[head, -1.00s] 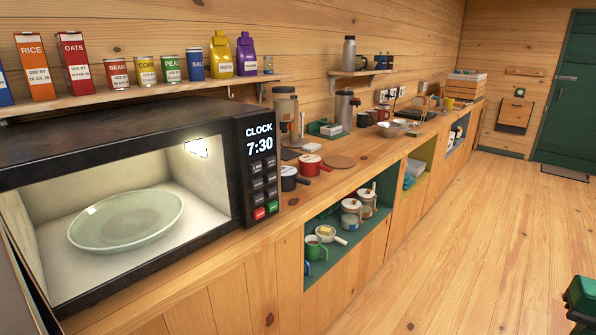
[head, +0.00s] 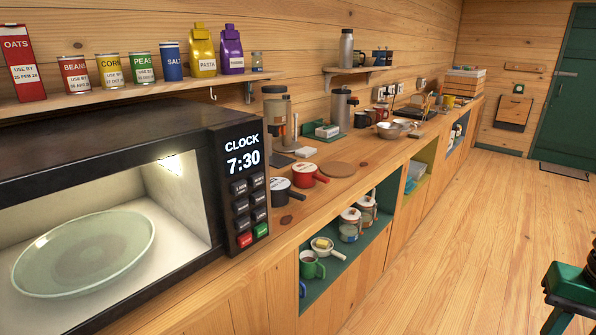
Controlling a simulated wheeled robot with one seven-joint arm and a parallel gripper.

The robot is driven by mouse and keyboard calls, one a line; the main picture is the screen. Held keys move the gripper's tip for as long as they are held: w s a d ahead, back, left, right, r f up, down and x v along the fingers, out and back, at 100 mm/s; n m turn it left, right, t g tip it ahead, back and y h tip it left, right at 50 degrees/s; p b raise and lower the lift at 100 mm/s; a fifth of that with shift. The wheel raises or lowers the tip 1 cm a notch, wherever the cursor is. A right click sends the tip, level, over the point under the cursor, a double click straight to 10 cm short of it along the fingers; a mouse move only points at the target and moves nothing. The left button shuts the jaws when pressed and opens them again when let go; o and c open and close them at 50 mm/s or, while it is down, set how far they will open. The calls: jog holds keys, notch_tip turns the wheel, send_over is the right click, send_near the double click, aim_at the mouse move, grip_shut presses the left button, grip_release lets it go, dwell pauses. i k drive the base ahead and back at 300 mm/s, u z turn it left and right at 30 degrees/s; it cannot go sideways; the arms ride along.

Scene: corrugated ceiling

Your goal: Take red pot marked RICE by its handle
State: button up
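A small red pot (head: 307,175) with a pale lid stands on the wooden counter, right of the microwave. Its short red handle (head: 324,180) points right toward the counter's front edge. The lettering on its lid is too small to read. A green and black part of my arm shows at the lower right edge, over the floor and well apart from the pots.
The microwave (head: 235,185), with a plate (head: 85,255) inside, fills the left. A coffee machine (head: 277,115) stands behind. Open shelves (head: 330,262) below hold jars and mugs. The floor (head: 480,240) is clear.

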aim_at(304, 174)
jog(key=z, duration=0.05)
jog(key=i, duration=1)
